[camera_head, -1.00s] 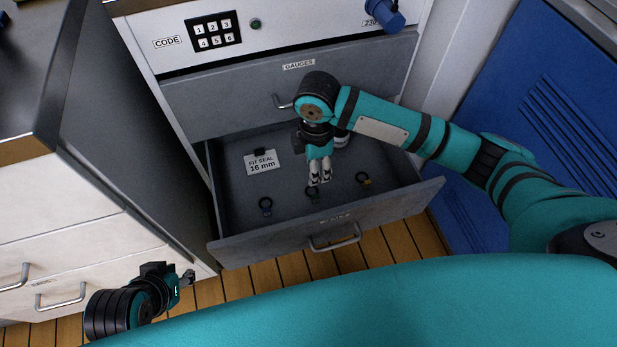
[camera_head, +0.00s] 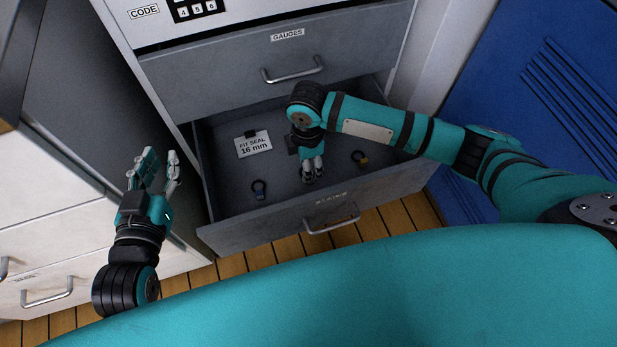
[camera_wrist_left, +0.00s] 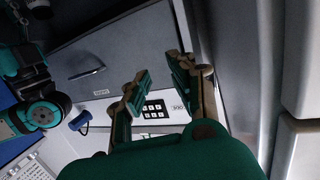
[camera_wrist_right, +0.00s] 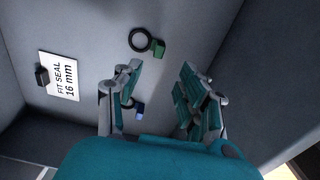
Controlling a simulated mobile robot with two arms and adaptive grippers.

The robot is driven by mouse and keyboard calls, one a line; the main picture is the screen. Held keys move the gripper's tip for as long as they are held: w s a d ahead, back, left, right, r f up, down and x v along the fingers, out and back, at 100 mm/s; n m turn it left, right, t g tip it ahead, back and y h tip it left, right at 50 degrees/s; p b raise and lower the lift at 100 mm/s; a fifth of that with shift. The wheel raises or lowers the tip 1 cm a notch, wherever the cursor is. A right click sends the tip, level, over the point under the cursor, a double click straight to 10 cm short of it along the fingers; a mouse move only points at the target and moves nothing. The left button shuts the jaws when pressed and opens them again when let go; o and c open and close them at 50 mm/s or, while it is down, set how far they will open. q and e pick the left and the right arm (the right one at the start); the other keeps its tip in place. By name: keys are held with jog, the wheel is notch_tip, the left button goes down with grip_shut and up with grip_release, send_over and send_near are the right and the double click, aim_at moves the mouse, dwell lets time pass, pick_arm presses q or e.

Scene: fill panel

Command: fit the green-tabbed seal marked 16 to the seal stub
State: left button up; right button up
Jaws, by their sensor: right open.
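The green-tabbed seal (camera_wrist_right: 145,42), a black ring with a green tab, lies on the drawer floor in the right wrist view. Its number is not legible, and my right arm hides it in the head view. My right gripper (camera_head: 312,178) points down into the drawer. Its fingers (camera_wrist_right: 158,92) are apart and empty in the right wrist view, with the green-tabbed seal beyond and above them. My left gripper (camera_head: 160,158) is raised left of the drawer, open and empty; its fingers also show apart in the left wrist view (camera_wrist_left: 160,82). I cannot make out the seal stub.
The open drawer (camera_head: 225,236) also holds a blue-tabbed seal (camera_head: 260,190), a yellow-tabbed seal (camera_head: 361,159) and a card (camera_head: 254,145) reading "FIT SEAL 16 mm". The GAUGES drawer (camera_head: 215,90) above is shut. A blue fitting (camera_wrist_left: 80,121) and keypad (camera_wrist_left: 153,108) are on the panel.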

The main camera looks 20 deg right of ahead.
notch_tip(320, 180, down, 3)
jog(key=shift+r+b, duration=0.15)
jog(key=shift+b, duration=0.25)
notch_tip(320, 180, down, 3)
jog(key=shift+w+d+r+b, duration=0.1)
jog(key=shift+w+r+b, duration=0.1)
jog(key=shift+b, duration=0.7)
notch_tip(320, 180, down, 2)
jog(key=shift+f+b, duration=0.2)
jog(key=shift+b, duration=0.4)
pick_arm(q)
jog(key=s+r+t+h, duration=0.2)
jog(key=r+t, duration=0.3)
jog(key=r, duration=0.3)
jog(key=s+d+r+t+h, duration=0.1)
jog(key=s+r+t, duration=0.1)
jog(key=r+t, duration=0.3)
notch_tip(320, 180, up, 3)
jog(key=shift+s+f+t+h, duration=0.1)
jog(key=shift+s+t+h, duration=0.15)
jog(key=shift+t+h, duration=0.15)
pick_arm(e)
grip_shut()
